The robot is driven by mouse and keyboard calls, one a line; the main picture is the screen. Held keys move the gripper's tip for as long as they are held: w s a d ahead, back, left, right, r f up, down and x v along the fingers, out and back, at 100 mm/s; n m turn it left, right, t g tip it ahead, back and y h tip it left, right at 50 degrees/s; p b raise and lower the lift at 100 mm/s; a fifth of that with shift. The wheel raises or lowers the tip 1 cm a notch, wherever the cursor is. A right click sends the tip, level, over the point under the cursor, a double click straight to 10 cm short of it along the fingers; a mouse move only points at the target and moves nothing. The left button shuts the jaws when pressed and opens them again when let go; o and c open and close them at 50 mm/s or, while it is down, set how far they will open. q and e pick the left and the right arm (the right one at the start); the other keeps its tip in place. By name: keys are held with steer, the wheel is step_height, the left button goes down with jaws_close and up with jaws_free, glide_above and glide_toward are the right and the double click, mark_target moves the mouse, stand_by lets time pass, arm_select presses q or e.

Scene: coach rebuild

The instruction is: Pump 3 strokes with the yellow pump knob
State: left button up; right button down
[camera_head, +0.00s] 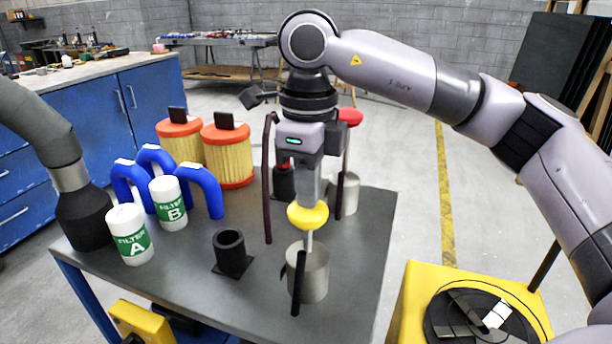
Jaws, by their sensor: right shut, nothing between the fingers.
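The yellow pump knob (308,216) sits on a thin rod above a grey metal cylinder (308,272) on the dark table. My right gripper (308,199) points straight down from above, its fingers shut, with the tips at the top of the knob. The tips appear to touch the knob, but the exact contact is hard to see. A short gap of bare rod shows between the knob and the cylinder. My left gripper is not in view.
White filters A (130,235) and B (168,204), blue bent hoses (205,192), orange-capped yellow filters (228,155) and a black cup (231,252) stand left of the pump. A black bar leans at the cylinder's front. Another cylinder (347,194) stands behind it.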

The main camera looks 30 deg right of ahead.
mark_target(308, 213)
steer(key=shift+f+b, duration=0.85)
steer(key=shift+f, duration=0.7)
steer(key=shift+f+b, duration=0.45)
steer(key=shift+f, duration=0.15)
steer(key=shift+r+p, duration=1)
steer(key=shift+r, duration=0.25)
step_height(308, 213, up, 5)
steer(key=p, duration=0.3)
steer(key=shift+f, duration=0.2)
step_height(308, 213, up, 2)
steer(key=shift+r+p, duration=0.15)
steer(key=shift+p, duration=0.95)
steer(key=shift+r+p, duration=0.6)
steer(key=shift+r, duration=0.15)
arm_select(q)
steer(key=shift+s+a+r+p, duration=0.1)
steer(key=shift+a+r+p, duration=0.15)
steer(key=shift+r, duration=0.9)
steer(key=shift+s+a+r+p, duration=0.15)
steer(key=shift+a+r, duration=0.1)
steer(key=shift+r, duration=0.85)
arm_select(e)
steer(key=shift+r, duration=0.6)
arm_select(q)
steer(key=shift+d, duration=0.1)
arm_select(e)
steer(key=shift+r, duration=0.1)
